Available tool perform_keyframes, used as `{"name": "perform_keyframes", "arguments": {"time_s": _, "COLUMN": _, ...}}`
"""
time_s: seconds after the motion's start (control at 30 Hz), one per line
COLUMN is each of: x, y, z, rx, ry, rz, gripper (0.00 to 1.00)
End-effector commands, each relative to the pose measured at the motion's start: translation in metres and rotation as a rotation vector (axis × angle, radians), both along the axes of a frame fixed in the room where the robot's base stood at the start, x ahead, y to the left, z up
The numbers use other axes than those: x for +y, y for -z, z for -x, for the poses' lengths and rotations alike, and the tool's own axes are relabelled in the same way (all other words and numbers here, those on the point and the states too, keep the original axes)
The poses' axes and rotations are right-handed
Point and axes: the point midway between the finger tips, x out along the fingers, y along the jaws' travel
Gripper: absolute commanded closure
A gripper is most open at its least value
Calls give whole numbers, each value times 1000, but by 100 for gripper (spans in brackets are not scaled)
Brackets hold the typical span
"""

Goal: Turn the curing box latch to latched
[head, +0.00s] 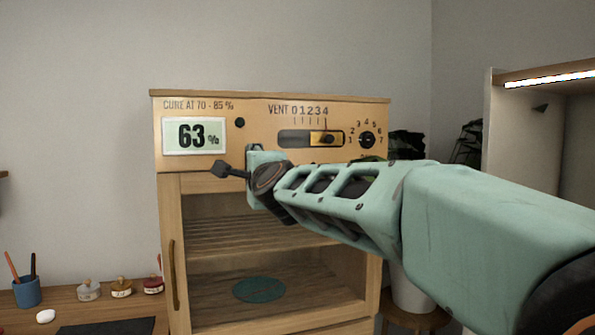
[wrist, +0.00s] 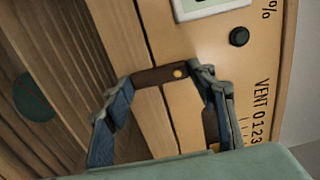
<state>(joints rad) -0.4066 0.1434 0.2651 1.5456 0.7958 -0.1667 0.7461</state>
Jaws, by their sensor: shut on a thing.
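The curing box (head: 310,168) is a wooden cabinet with a wide opening or clear front below its control panel. Its latch (wrist: 152,76) is a short dark brown bar with a brass pivot, best seen in the wrist view. The bar runs from the panel across the seam onto the door frame (wrist: 122,45). My gripper (head: 238,166) is at the top left of the box front, just below the humidity display (head: 194,135). In the wrist view, my gripper (wrist: 160,77) has a finger at each end of the bar and is shut on it. In the head view the latch cannot be made out clearly.
The panel also carries a vent slider (head: 326,138), a numbered dial (head: 367,140) and a dark round knob (wrist: 239,36). The display reads 63%. A vertical handle (head: 173,275) is on the door's left side. Small stoppered items (head: 121,287) stand on the table at left.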

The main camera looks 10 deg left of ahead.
Motion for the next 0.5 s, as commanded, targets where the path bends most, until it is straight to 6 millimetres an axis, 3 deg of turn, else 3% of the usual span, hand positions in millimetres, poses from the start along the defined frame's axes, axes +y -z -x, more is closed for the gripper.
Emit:
{"name": "perform_keyframes", "arguments": {"time_s": 0.47, "x": -1, "y": -3, "z": 0, "rx": 5, "ry": 2, "rz": -17, "gripper": 72}}
{"name": "perform_keyframes", "arguments": {"time_s": 0.5, "x": -1, "y": -3, "z": 0, "rx": 5, "ry": 2, "rz": -17, "gripper": 46}}
